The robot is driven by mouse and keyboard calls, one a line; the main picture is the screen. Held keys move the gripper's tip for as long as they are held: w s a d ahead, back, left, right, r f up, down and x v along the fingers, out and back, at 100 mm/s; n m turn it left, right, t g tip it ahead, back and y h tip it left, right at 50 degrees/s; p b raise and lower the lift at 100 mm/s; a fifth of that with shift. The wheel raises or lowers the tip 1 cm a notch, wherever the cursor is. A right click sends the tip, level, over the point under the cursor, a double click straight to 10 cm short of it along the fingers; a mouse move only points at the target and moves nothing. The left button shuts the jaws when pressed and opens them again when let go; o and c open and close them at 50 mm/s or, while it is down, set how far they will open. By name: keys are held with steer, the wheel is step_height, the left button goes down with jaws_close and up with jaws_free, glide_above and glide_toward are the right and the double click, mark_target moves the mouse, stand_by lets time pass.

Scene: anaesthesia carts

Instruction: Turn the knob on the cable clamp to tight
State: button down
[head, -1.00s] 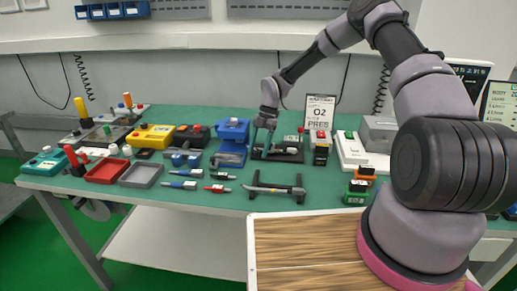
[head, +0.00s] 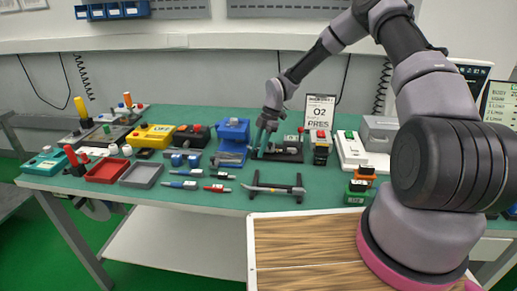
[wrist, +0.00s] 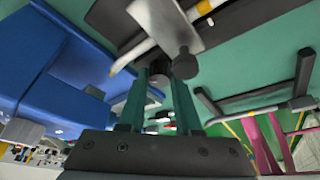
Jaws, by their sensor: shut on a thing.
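The cable clamp (head: 288,154) is a dark base with upright parts, left of the O2 sign on the green bench. In the wrist view its grey metal plate (wrist: 168,22) lies across a pale cable with a yellow band. A dark round knob (wrist: 156,80) shows between my fingertips, partly hidden by them. Another dark stubby cylinder (wrist: 185,64) stands just right of the fingers. My gripper (head: 261,149) points down at the clamp's left end, its teal fingers shut on the knob. It also shows in the wrist view (wrist: 163,82). The knob's marks cannot be read.
A blue fixture (head: 233,136) stands close left of my gripper. A black stand with a rod (head: 276,188) lies in front. The O2 sign (head: 320,112) and a small red-topped box (head: 320,149) are to the right. Red and grey trays (head: 141,175) sit farther left.

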steer(key=c, duration=0.6)
jaws_free()
steer(key=shift+r, duration=0.1)
